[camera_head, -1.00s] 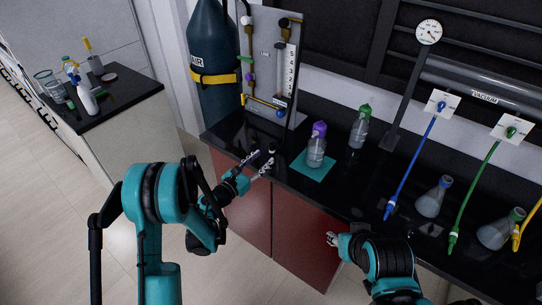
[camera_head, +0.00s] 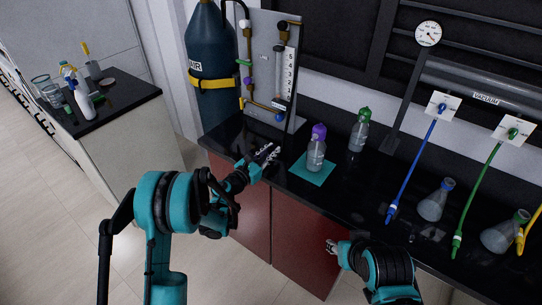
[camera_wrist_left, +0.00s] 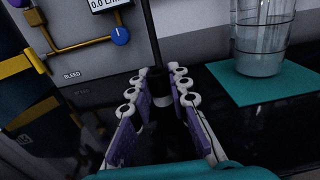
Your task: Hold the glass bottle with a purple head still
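The glass bottle with a purple head (camera_head: 316,152) stands upright on a teal mat (camera_head: 310,173) on the black bench. In the left wrist view its lower glass part (camera_wrist_left: 262,45) shows to the right of my fingers, with clear liquid inside; its head is out of that view. My left gripper (camera_head: 269,152) is over the bench's front edge, left of the bottle and apart from it. Its fingers (camera_wrist_left: 158,95) stand apart with a gap between them. A dark part with a white base shows beyond the gap. My right gripper (camera_head: 331,246) is low before the red cabinet, its fingers too small to judge.
A green-headed bottle (camera_head: 359,130) stands behind and right of the purple one. The gauge panel (camera_head: 262,60) and a gas cylinder (camera_head: 215,50) stand behind my left gripper. Flasks (camera_head: 436,200) and hoses are at the right. A side counter (camera_head: 120,95) is at the left.

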